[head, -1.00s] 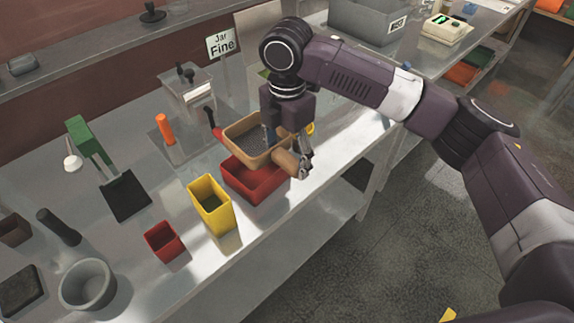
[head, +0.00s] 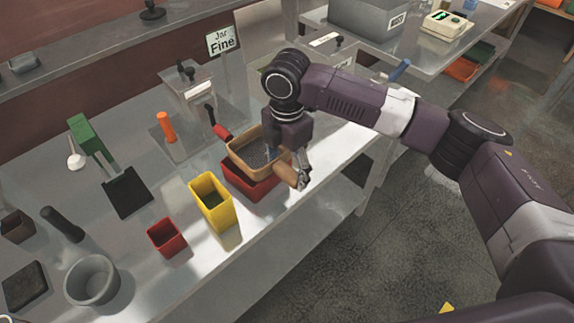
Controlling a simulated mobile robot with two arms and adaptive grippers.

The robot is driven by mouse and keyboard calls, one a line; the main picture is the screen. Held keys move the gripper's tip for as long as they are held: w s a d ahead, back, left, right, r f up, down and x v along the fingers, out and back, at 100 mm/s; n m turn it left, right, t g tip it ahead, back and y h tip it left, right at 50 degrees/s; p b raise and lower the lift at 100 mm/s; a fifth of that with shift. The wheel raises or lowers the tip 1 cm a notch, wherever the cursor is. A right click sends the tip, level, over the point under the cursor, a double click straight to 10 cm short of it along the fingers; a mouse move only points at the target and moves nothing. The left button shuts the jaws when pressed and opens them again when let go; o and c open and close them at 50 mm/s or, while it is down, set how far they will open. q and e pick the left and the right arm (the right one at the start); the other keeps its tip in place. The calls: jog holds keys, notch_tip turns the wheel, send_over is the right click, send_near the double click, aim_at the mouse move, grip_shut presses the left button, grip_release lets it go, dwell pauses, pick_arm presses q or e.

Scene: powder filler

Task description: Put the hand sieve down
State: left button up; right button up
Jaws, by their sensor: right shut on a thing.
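The hand sieve (head: 251,154) has a tan rectangular frame with grey mesh and a tan handle (head: 286,175) toward the front right. It is just over a red bin (head: 247,187). I cannot tell if the two touch. My right gripper (head: 296,176) is shut on the sieve's handle, its wrist above the sieve's right end. Part of the sieve's right side is hidden behind the gripper. My left gripper is not in view.
A red-handled tool (head: 219,130) lies behind the sieve. A grey mortar (head: 92,281) is at the front left. The metal bench (head: 290,205) is bare right of the red bin.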

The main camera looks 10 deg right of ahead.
jog(key=o, duration=1.3)
jog(key=shift+r, duration=0.1)
notch_tip(320, 180, up, 13)
jog(key=b, duration=0.3)
